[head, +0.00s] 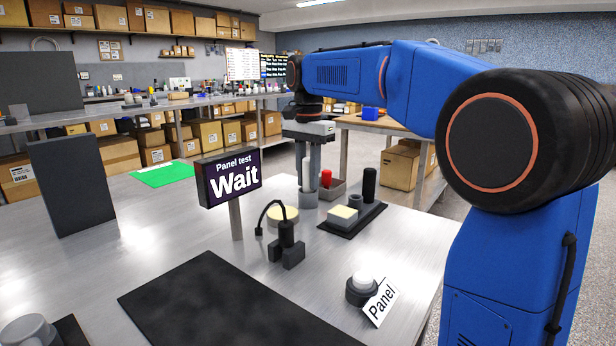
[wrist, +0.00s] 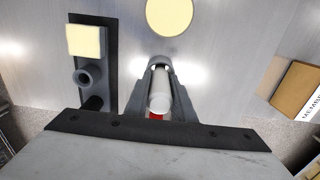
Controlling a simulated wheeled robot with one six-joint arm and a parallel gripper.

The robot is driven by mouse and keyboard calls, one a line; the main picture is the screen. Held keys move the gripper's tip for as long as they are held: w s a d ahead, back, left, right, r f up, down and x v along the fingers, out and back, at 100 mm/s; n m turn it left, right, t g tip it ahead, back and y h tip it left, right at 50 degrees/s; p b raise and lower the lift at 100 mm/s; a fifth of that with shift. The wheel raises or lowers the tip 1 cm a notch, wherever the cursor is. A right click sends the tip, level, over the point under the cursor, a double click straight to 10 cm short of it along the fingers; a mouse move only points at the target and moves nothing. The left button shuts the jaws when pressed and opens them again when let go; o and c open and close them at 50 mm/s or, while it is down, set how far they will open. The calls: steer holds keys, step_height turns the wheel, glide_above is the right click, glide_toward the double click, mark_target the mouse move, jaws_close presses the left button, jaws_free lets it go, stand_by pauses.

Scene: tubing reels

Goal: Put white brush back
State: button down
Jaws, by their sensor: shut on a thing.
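The white brush (head: 307,174) stands upright between the fingers of my gripper (head: 308,172), which is shut on it. In the wrist view the brush (wrist: 160,92) is a pale cylinder between the fingers. A small grey cup (head: 308,199) is at the brush's lower end. I cannot tell whether the brush's end is inside the cup or just above or in front of it. A red cylinder (head: 326,178) stands right behind in a low grey-brown box (head: 338,189); some red (wrist: 155,116) shows by the fingers in the wrist view.
A dark tray (head: 337,229) to the right bears a yellow-topped block (head: 344,213), a grey ring (head: 356,201) and a black cylinder (head: 369,184). A pale yellow disc (head: 284,214) lies nearby. The sign (head: 230,177) reads "Wait". A white-topped button (head: 362,287) is at the front.

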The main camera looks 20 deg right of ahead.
steer(key=shift+f, duration=0.1)
steer(key=c, duration=1.5)
jaws_free()
step_height(320, 180, up, 12)
steer(key=shift+r, duration=0.1)
